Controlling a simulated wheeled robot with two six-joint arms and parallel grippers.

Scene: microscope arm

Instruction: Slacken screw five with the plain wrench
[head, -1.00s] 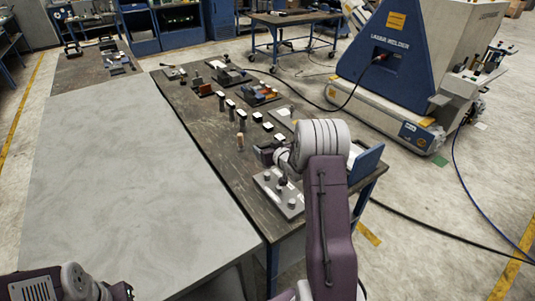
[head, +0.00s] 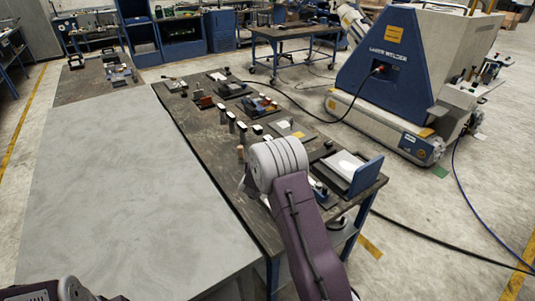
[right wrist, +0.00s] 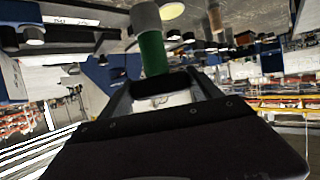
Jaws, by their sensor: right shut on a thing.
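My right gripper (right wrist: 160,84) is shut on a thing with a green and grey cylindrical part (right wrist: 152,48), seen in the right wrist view. I cannot tell whether this is the plain wrench. In the head view my right arm reaches over the near end of the dark bench and hides its own gripper. No numbered screw can be made out, so screw five cannot be told. Several upright pieces with pale tops (head: 242,127) stand in a row on the bench. My left arm shows only at the bottom left edge, and its gripper is out of view.
The dark bench (head: 205,130) holds trays of parts (head: 262,106) and a blue upright panel (head: 367,175) at its right corner. A wide pale grey tabletop (head: 120,190) on the left is clear. A laser welder (head: 400,75) stands on the floor behind.

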